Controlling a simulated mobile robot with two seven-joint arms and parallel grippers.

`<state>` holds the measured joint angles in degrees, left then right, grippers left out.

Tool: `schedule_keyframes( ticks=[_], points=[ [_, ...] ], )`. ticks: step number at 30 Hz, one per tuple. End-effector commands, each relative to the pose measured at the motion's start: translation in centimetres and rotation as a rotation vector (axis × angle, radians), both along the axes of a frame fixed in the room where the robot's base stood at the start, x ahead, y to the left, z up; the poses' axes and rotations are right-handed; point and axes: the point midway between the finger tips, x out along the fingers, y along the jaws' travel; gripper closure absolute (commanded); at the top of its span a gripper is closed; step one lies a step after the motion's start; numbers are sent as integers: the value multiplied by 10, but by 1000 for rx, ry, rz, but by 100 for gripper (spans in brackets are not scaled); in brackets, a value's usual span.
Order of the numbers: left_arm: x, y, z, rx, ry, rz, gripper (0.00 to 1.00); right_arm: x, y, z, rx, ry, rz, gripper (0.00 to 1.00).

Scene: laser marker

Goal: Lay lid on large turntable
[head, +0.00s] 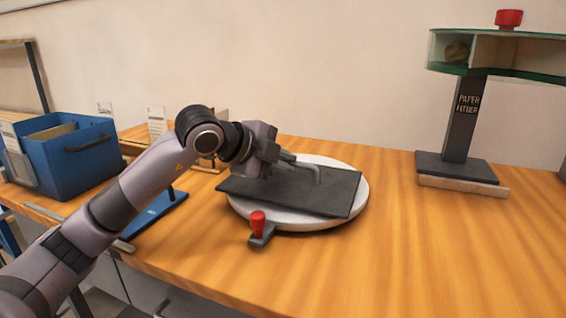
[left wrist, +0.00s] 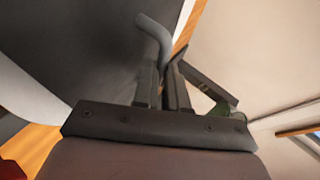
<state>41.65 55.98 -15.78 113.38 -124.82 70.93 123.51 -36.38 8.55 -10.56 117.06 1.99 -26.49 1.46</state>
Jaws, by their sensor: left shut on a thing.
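The lid is a flat dark rectangular plate (head: 335,192) with a grey bent handle (head: 312,168). It lies over the large turntable, a white round disc (head: 300,224), and its left corner reaches past the disc's edge. I cannot tell whether the lid rests fully on the disc. My left gripper (head: 285,158) is over the lid and shut on its handle. In the left wrist view the handle (left wrist: 154,38) comes out from between the fingers (left wrist: 167,85), with the dark lid (left wrist: 85,45) beyond. My right gripper is not in view.
A small stand with a red knob (head: 258,222) is at the turntable's front edge. A blue box (head: 70,155) stands at the left. The table's front right is clear.

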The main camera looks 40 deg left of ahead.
Motion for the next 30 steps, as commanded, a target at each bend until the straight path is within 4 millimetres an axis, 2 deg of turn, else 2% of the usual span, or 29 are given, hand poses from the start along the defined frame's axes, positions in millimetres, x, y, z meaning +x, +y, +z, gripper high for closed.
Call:
schedule_keyframes(
  ticks=[8,9,11,23,26,30],
  points=[
    [0,0,-4,-1,-2,0,100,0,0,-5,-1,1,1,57],
    [0,0,-3,0,0,0,79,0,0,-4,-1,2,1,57],
    [0,0,-2,0,0,0,63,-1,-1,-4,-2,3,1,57],
    [0,0,3,0,0,0,63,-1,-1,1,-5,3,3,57],
    [-12,4,8,2,-3,2,63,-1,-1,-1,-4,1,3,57],
    [-37,10,23,3,-2,2,63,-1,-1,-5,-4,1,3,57]
  ],
)
